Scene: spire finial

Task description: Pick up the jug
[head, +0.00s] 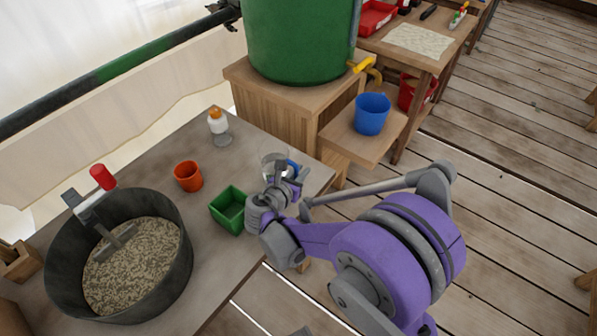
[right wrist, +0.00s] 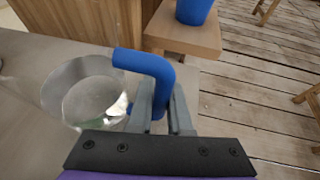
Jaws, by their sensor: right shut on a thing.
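The jug (right wrist: 82,92) is clear with a blue handle (right wrist: 148,64). In the right wrist view it stands upright to the left of my right gripper (right wrist: 160,105), whose fingers are shut on the handle. In the head view the jug (head: 272,157) is near the table's right corner, partly hidden by my right gripper (head: 280,178). I cannot tell whether its base touches the table. My left gripper is not in view.
A green box (head: 228,208) and an orange cup (head: 188,176) stand left of the jug. A large dark pan (head: 65,285) of grainy mix is farther left. A blue bucket (head: 372,114) sits on a low wooden step beyond the table.

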